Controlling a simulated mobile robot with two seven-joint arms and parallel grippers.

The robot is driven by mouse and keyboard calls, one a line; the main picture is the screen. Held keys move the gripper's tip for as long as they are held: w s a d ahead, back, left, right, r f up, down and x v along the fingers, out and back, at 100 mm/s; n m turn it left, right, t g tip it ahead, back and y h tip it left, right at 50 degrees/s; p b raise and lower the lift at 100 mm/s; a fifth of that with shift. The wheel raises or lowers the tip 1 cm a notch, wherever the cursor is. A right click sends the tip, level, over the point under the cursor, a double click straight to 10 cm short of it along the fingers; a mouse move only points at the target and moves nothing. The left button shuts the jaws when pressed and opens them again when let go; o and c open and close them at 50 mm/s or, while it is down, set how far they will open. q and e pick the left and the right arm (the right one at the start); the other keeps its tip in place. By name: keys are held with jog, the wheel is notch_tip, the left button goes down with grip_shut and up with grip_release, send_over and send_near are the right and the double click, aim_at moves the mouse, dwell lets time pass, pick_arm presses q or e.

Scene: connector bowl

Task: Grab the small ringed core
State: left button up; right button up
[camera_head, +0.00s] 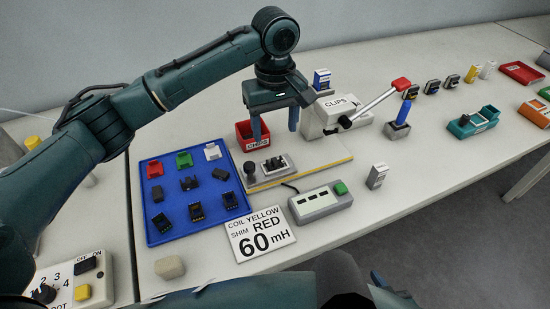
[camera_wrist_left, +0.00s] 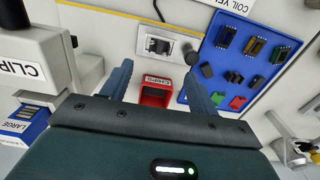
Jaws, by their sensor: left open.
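My left gripper (camera_head: 275,133) is open and empty, pointing down above the red bin (camera_head: 252,137). In the left wrist view the red bin (camera_wrist_left: 155,94) shows between its two fingers (camera_wrist_left: 158,77). The bin's inside is too dark to tell what it holds. I cannot tell for certain which piece is the small ringed core. Several small dark parts sit on the blue tray (camera_head: 150,222), left of the gripper. My right gripper is not in view.
A fixture (camera_head: 273,165) stands in front of the bin. The CLIPS press (camera_head: 338,104) with a red-knobbed lever (camera_head: 402,84) is right of the gripper. The front right table is mostly clear.

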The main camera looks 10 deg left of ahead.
aim_at(275, 160)
pick_arm(q)
notch_tip(275, 160, down, 10)
jog(key=shift+r, duration=0.15)
dwell(0.3)
jog(key=shift+w, duration=0.1)
jog(key=c, duration=1.1)
